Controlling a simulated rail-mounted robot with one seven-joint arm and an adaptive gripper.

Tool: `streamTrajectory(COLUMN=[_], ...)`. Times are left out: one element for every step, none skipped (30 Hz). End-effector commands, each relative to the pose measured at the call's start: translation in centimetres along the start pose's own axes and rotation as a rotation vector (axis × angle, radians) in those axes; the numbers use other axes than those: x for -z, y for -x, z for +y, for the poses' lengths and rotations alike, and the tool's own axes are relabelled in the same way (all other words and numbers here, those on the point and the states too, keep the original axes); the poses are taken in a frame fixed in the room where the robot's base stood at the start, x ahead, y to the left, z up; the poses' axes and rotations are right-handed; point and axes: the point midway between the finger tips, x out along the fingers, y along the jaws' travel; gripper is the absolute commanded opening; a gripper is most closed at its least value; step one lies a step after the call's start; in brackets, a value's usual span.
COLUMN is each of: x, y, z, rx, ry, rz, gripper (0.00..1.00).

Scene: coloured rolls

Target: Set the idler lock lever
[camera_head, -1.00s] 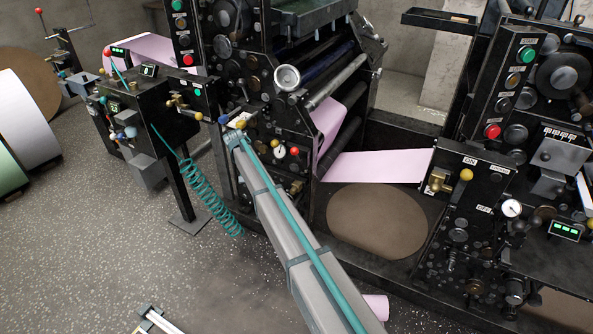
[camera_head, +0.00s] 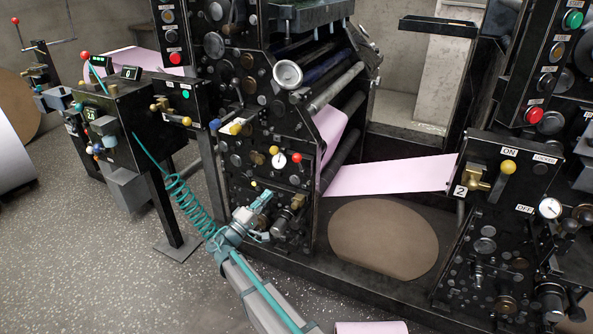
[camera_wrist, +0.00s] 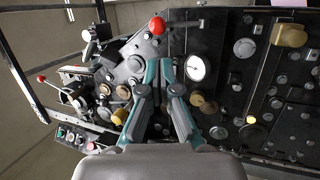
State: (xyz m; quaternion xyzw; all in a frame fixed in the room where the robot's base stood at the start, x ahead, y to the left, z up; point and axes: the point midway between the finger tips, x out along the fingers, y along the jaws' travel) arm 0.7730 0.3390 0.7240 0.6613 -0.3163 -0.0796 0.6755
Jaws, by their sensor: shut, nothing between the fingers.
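My gripper (camera_head: 258,203) is shut and empty, in front of the lower part of the black middle panel (camera_head: 245,170). In the wrist view its teal fingers (camera_wrist: 160,70) point at that machine, between a red knob (camera_wrist: 157,26) and a white dial (camera_wrist: 195,68). The panel also carries a red knob (camera_head: 297,159) and yellow knobs (camera_head: 274,150). On the right station, a lever with a yellow knob (camera_head: 508,168) stands beside ON, OFF and LOCKED labels. I cannot read a label naming the idler lock lever. Contact with the panel is not clear.
A pink web (camera_head: 390,178) runs between the middle and right stations. A brown roll end (camera_head: 383,238) is below it. A control box (camera_head: 115,130) on a post, with a teal coiled hose (camera_head: 187,205), stands left. The speckled floor (camera_head: 110,270) at lower left is clear.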

Motion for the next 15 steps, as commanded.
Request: streamTrajectory(x=[0.2, 0.3, 0.4, 0.4, 0.5, 0.5, 0.4, 0.4, 0.4, 0.5, 0.5, 0.5, 0.5, 0.5, 0.5], y=[-0.1, -0.3, -0.5, -0.7, -0.9, -1.4, -1.8, -2.2, -2.9, -3.4, -3.9, -4.7, -5.3, -5.9, -6.7], z=[0.2, 0.3, 0.3, 0.3, 0.3, 0.3, 0.3, 0.3, 0.3, 0.3, 0.3, 0.3, 0.3, 0.3, 0.4], rx=[-0.012, -0.016, -0.018, -0.016, -0.016, -0.015, -0.015, -0.015, -0.015, -0.015, -0.015, -0.015, -0.015, -0.015, -0.015], ry=[0.003, 0.005, 0.006, 0.006, 0.006, 0.006, 0.006, 0.006, 0.006, 0.006, 0.006, 0.006, 0.006, 0.006, 0.005], rz=[0.008, 0.012, 0.015, 0.016, 0.016, 0.014, 0.014, 0.013, 0.013, 0.013, 0.013, 0.012, 0.012, 0.012, 0.012], gripper=[0.00, 0.00, 0.00, 0.00, 0.00, 0.00, 0.00, 0.00, 0.00, 0.00, 0.00, 0.00, 0.00, 0.00, 0.00])
